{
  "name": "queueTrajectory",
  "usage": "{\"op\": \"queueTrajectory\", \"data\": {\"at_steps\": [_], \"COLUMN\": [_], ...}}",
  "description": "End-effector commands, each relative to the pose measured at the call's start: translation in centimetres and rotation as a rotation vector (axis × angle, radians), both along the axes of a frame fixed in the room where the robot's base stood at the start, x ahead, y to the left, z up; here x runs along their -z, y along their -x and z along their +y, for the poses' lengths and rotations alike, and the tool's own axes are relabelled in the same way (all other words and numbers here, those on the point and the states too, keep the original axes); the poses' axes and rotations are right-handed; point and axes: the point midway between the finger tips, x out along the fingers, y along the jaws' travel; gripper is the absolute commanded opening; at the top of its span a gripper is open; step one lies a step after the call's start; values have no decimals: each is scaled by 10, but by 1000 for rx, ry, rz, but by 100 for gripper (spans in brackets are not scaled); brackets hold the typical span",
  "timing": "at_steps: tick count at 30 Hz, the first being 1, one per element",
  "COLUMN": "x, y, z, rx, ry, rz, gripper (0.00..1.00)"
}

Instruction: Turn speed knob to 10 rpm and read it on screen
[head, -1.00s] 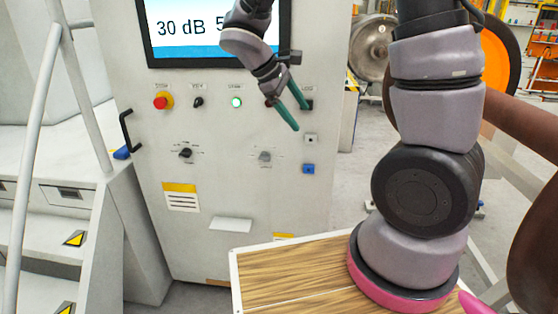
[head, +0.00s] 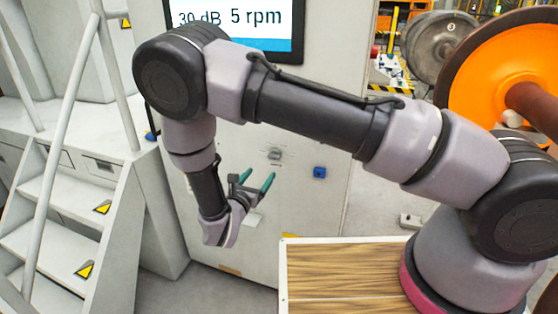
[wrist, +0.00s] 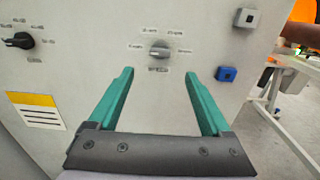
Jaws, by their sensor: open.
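The screen (head: 240,28) at the top of the white cabinet reads "5 rpm", with a partly covered "30 dB" beside it. A grey knob (head: 275,153) sits on the cabinet front below. It also shows in the wrist view (wrist: 160,51), ringed by small labels that seem to be in rpm but are too blurred to read surely. My gripper (head: 253,181) has green fingers spread open and empty, pointing at the panel. In the wrist view the open fingertips (wrist: 160,73) stand below the knob, one to each side, apart from it.
A black knob (wrist: 20,41) is left of the grey one in the wrist view. A blue socket (head: 319,172) and a grey one (wrist: 246,18) are to the right. A yellow-topped label (wrist: 36,110) is lower left. Stairs with a railing stand left; an orange wheel (head: 490,70) stands right.

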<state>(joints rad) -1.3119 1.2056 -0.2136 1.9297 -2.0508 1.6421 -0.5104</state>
Motion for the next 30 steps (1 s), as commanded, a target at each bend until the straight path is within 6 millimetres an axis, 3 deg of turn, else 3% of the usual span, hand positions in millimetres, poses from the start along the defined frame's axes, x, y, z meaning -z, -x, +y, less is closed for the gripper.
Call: {"op": "queueTrajectory", "data": {"at_steps": [18,30], "x": [0,0], "y": [-90,-100], "z": [-34,-37], "rx": [4,2], "ry": [-1,-1], "rz": [1,1], "gripper": [82,82]}}
